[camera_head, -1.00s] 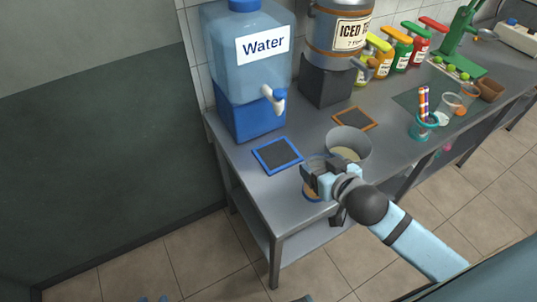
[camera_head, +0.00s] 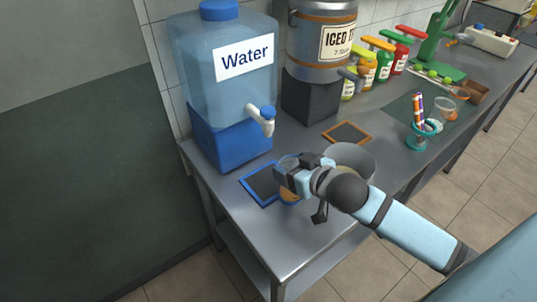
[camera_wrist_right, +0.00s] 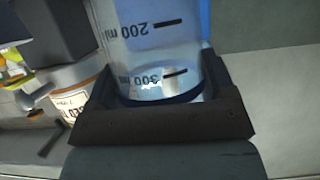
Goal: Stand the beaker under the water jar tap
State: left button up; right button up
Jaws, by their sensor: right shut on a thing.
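In the right wrist view the beaker (camera_wrist_right: 158,45) sits between the fingers with 200 and 300 ml marks. I cannot tell whether it touches the counter. My left gripper is out of view.
A grey bowl (camera_head: 352,158) stands just right of my gripper. An iced tea dispenser (camera_head: 322,45) and an orange-framed mat (camera_head: 347,133) are behind. A teal cup of straws (camera_head: 420,130) stands farther right. The counter's front left corner is clear.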

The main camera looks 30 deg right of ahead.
jog(key=x, duration=1)
jog(key=shift+w+r, duration=0.25)
jog(key=shift+a, duration=0.1)
